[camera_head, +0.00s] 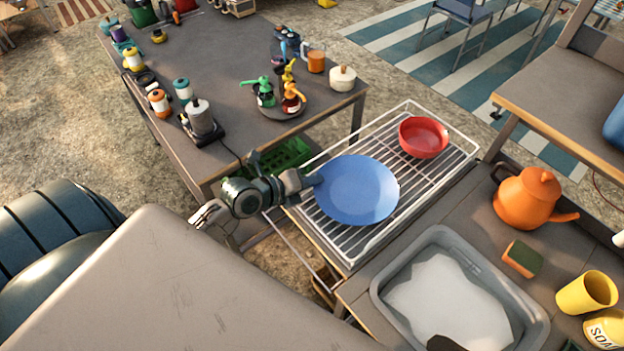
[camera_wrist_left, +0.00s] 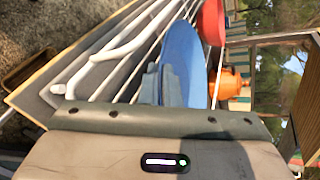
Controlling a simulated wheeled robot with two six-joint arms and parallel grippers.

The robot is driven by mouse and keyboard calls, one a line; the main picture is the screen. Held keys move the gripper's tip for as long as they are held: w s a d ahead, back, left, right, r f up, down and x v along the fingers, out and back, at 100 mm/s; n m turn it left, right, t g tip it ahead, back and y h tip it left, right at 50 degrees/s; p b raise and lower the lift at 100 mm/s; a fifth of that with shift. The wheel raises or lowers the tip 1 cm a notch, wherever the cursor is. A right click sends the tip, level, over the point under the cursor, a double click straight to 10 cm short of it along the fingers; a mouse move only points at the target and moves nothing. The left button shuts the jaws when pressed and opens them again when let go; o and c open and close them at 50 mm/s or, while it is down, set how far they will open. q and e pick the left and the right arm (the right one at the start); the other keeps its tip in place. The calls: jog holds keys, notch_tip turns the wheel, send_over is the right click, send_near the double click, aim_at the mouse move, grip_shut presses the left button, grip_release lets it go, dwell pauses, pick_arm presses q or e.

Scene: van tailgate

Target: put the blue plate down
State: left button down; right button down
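The blue plate (camera_head: 358,190) is over the near left part of the white wire rack (camera_head: 455,166), lying roughly flat in the head view. My left gripper (camera_head: 312,183) comes in from the left and is shut on the plate's left rim. In the left wrist view, the fingers (camera_wrist_left: 172,86) close on the near edge of the blue plate (camera_wrist_left: 186,52). I cannot tell whether the plate touches the rack's wires. My right gripper is not in view.
A red bowl (camera_head: 423,137) sits at the rack's far end. A grey basin (camera_head: 385,300) with white contents, an orange kettle (camera_head: 527,200), a sponge (camera_head: 522,258) and yellow cups (camera_head: 585,293) are to the right. Free wires lie between plate and bowl.

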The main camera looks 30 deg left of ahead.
pick_arm(q)
jog(key=shift+f, duration=0.1)
jog(key=c, duration=1.6)
grip_release()
jog(key=shift+c, duration=0.2)
jog(key=shift+r, duration=0.2)
jog(key=shift+s+a, duration=0.1)
jog(key=shift+s, duration=0.15)
jog(key=v, duration=0.5)
jog(key=shift+s+a+r+b, duration=0.1)
jog(key=shift+s+b, duration=0.2)
jog(key=shift+b, duration=0.05)
jog(key=shift+p+v, duration=1.6)
jog(key=shift+v, duration=1.35)
jog(key=shift+w+r, duration=0.1)
